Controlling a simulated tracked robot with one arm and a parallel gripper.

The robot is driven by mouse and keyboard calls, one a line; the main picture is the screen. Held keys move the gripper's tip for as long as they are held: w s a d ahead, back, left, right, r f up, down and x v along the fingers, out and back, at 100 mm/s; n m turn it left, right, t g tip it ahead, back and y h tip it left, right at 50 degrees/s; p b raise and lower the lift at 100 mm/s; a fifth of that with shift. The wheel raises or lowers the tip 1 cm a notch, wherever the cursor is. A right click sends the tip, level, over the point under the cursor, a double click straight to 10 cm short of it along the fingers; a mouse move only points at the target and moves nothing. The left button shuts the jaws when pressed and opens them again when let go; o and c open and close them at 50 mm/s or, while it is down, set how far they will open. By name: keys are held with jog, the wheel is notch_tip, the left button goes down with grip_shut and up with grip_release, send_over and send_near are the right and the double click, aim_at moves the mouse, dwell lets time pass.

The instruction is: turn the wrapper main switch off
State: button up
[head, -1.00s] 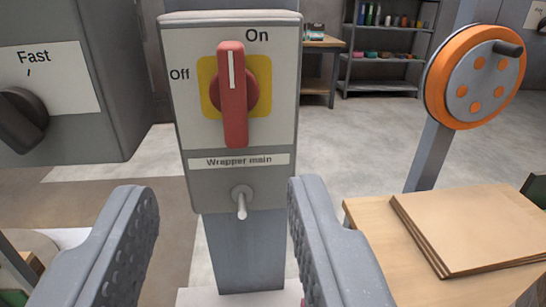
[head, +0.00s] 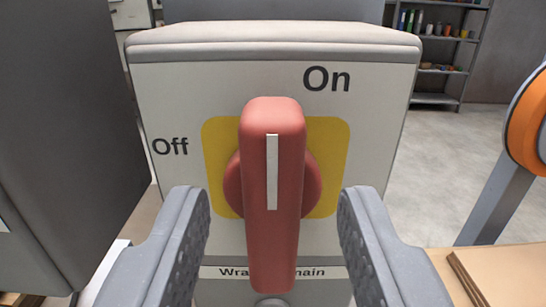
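The wrapper main switch is a red rotary handle (head: 272,230) on a yellow plate (head: 325,165), on the front of a grey box (head: 375,110). The handle stands upright, its white mark at the top. "On" is printed at the upper right and "Off" at the left. My gripper (head: 273,205) is open, with one finger on each side of the handle's lower part. Gaps show between the fingers and the handle. The label "Wrapper main" (head: 235,272) is partly hidden behind the handle's lower end.
A dark grey cabinet (head: 60,130) stands close on the left. An orange-rimmed wheel (head: 527,120) on a post is at the right edge. Brown sheets (head: 505,275) lie on a wooden table at the lower right. Shelves (head: 440,60) stand at the back.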

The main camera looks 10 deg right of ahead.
jog(key=shift+w+d+f, duration=0.1)
jog(key=shift+w+d, duration=0.05)
jog(key=shift+w, duration=0.5)
